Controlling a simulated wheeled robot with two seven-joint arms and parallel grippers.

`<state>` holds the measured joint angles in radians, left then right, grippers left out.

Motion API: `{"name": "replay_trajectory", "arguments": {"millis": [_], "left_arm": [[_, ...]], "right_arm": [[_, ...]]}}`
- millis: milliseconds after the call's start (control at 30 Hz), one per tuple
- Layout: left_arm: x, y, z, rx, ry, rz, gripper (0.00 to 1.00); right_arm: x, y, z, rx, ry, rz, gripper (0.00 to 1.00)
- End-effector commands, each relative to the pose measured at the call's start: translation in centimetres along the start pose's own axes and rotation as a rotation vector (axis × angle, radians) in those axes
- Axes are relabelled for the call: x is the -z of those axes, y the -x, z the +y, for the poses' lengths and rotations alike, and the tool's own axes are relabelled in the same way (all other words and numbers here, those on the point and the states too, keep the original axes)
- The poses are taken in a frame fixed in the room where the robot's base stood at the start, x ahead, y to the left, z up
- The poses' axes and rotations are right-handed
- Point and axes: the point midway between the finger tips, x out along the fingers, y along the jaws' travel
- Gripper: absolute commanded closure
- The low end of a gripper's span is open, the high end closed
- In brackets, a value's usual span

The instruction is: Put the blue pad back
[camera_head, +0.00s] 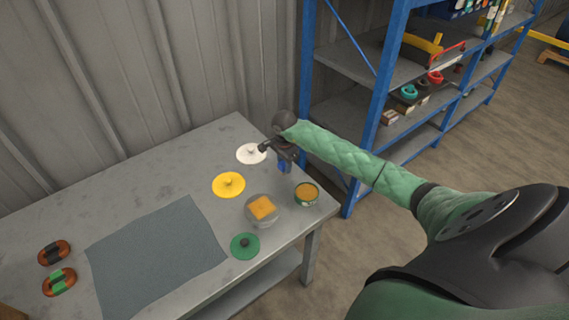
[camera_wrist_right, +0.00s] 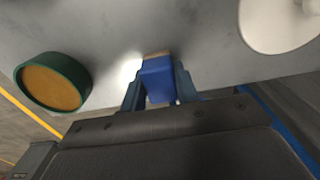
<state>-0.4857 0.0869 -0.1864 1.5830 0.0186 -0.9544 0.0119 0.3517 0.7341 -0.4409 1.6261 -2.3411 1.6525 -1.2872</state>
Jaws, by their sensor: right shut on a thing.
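My right gripper (camera_head: 285,156) is over the far right part of the table and is shut on the blue pad (camera_head: 282,167). In the right wrist view the blue pad (camera_wrist_right: 158,78) sits between the two fingers (camera_wrist_right: 158,88), with a thin tan layer at its far end. A white round stand with a central knob (camera_head: 250,154) is just left of the gripper. A yellow stand (camera_head: 229,180) and a green stand (camera_head: 245,247) are nearer. An orange pad (camera_head: 262,208) lies on a grey round base. My left gripper is not in view.
A green round tin with an orange top (camera_head: 306,192) stands near the table's right edge. A grey mat (camera_head: 155,260) covers the middle. A blue-framed shelf (camera_head: 370,110) stands behind on the right, and the wall is behind the table.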

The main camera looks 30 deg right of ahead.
Motion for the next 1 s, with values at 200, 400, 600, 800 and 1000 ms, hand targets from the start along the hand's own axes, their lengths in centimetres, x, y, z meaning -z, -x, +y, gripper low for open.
{"name": "replay_trajectory", "arguments": {"millis": [200, 400, 600, 800, 1000], "left_arm": [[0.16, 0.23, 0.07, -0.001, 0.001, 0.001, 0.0], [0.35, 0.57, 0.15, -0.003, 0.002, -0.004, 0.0], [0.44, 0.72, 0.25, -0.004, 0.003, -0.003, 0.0], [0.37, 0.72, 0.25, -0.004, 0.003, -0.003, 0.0], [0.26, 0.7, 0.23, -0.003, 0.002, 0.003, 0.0]], "right_arm": [[0.01, -0.13, 0.0, 0.0, 0.0, 0.0, 0.91], [0.01, -0.28, 0.0, 0.0, 0.0, 0.001, 0.91], [0.0, -0.23, 0.01, 0.0, 0.0, 0.0, 0.48], [0.0, -0.22, 0.01, 0.0, 0.0, 0.0, 0.48], [-0.02, 0.07, 0.01, 0.0, 0.0, 0.0, 0.48]]}}
